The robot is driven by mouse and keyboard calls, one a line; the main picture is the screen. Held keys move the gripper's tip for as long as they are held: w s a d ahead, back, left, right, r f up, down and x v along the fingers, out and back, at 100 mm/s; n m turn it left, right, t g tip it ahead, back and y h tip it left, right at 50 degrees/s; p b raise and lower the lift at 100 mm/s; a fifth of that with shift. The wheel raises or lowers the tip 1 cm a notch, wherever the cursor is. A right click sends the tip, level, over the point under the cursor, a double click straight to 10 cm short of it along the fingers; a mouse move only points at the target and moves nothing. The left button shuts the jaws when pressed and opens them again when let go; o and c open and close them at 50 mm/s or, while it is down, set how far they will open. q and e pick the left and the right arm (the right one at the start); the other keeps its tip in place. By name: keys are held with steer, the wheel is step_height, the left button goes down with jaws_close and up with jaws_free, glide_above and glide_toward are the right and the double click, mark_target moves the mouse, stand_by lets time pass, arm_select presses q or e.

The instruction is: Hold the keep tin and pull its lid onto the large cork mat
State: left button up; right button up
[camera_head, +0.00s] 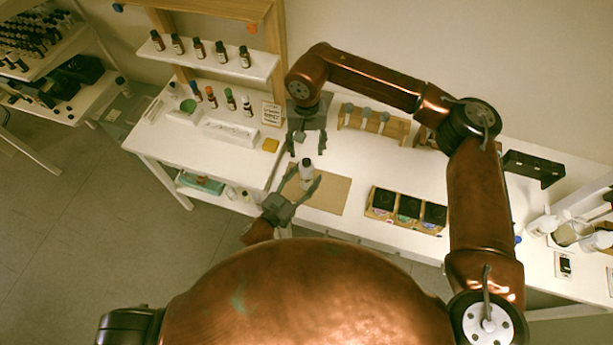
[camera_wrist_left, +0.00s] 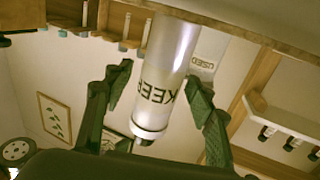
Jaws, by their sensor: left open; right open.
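The keep tin (camera_head: 306,169) is a pale cylinder standing near the large cork mat (camera_head: 330,193). It has a dark-topped lid. In the left wrist view the keep tin (camera_wrist_left: 170,75) appears upside down with "KEEP" on its side, its lid end (camera_wrist_left: 148,131) toward the bottom of the picture. My left gripper (camera_head: 304,181) is open, with one finger on each side of the tin; whether they touch it I cannot tell. My right gripper (camera_head: 306,150) is open and empty, pointing down just above and behind the tin. The tin's base is partly hidden.
A tin marked "USED" (camera_wrist_left: 208,58) shows behind the keep tin in the left wrist view. A wooden rack (camera_head: 375,122) stands behind, and a box of dark jars (camera_head: 406,208) to the right. A white tray (camera_head: 230,132) and bottles are at the left. White table is clear between.

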arm_select(q)
steer(key=shift+w, duration=0.1)
steer(key=shift+c, duration=0.7)
jaws_close()
arm_select(e)
steer(key=shift+o, duration=0.2)
steer(key=shift+o, duration=0.7)
